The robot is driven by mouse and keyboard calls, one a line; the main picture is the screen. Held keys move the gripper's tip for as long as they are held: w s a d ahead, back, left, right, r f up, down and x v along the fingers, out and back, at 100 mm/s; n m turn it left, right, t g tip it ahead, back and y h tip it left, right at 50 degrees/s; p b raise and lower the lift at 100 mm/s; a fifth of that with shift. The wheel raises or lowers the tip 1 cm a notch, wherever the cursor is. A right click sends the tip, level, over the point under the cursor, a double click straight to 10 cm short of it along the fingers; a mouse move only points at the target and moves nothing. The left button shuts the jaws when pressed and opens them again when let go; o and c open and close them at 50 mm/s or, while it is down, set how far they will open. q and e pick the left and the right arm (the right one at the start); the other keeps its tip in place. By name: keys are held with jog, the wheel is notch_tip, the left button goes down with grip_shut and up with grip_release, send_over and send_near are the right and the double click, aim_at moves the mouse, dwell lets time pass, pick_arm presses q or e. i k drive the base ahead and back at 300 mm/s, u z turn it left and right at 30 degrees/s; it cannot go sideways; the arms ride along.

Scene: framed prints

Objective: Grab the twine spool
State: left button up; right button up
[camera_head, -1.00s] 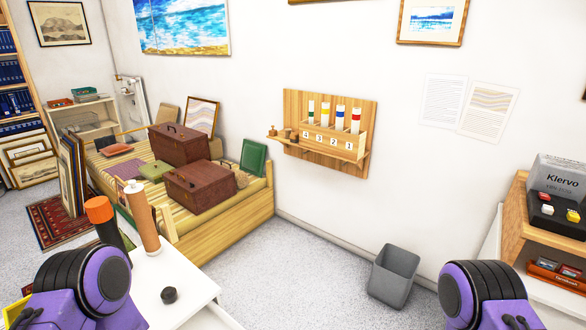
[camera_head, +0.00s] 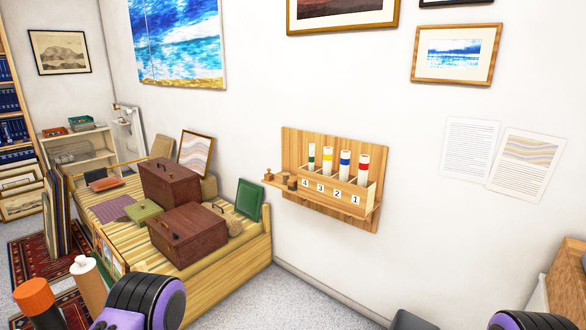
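A small tan, rounded thing that looks like the twine spool (camera_head: 234,228) sits on the wooden slatted bench (camera_head: 245,252). It is at the right side of the front brown case (camera_head: 188,236), which stands close to it. It is too small to make out the thread. Neither gripper is in view. Only a purple and black part of my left arm shows at the bottom left, and a bit of my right arm at the bottom right corner.
A second brown case (camera_head: 170,184), a green folder (camera_head: 249,199) and a framed print (camera_head: 195,154) are also on the bench. A wooden wall rack (camera_head: 335,180) holds several coloured tubes. An orange-capped tube (camera_head: 36,302) stands front left.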

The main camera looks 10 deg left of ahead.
aim_at(284, 175)
jog(key=i, duration=2)
jog(key=u, duration=1.9)
jog(key=i, duration=1.1)
jog(key=z, duration=2.2)
